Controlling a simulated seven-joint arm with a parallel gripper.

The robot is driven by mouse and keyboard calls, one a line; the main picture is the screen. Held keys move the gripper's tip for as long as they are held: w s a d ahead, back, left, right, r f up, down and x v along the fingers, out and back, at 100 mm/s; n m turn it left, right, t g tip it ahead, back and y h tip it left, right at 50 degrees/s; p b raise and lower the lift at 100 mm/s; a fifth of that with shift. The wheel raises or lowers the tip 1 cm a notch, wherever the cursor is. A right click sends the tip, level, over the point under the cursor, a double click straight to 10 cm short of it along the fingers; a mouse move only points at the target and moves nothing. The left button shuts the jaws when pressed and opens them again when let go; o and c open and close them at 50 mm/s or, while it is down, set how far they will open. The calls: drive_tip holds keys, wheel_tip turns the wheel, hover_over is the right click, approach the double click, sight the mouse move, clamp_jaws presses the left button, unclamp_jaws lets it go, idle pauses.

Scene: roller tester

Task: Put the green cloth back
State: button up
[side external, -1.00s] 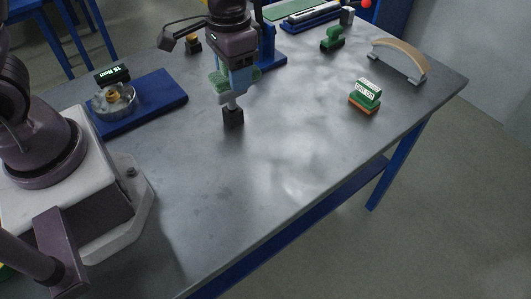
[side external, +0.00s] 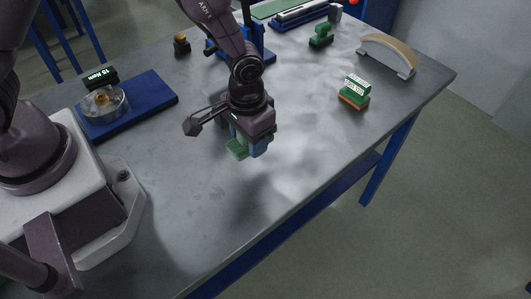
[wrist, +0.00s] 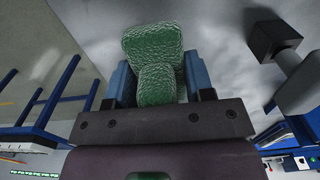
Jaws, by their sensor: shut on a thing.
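The green cloth (side external: 238,148) is a textured, folded pad held in my gripper (side external: 250,142) above the grey table. In the wrist view the cloth (wrist: 153,45) lies between the two blue fingers of my gripper (wrist: 158,65), which are shut on it. Its far part sticks out past the fingertips. Part of the cloth is hidden behind the gripper in the side view. Below it the tabletop (side external: 215,210) is bare, with a dark shadow on it.
A black block (wrist: 272,40) on a grey cylinder shows at the right of the wrist view. A green-and-orange labelled block (side external: 354,93) and a wooden arch (side external: 388,50) stand at the right. A blue plate (side external: 140,110) carries a round gauge at the left. The near table is clear.

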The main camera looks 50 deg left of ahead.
sight(266, 162)
drive_tip(key=w+f, duration=0.1)
drive_tip(key=f, duration=0.1)
drive_tip(key=w+d+f, duration=0.1)
drive_tip(key=w, duration=0.1)
drive_tip(key=shift+f, duration=0.35)
drive_tip(key=shift+w+f, duration=0.1)
drive_tip(key=shift+f, duration=1.55)
drive_tip(key=o, duration=1)
drive_tip(key=shift+f, duration=0.1)
drive_tip(key=shift+o, duration=0.2)
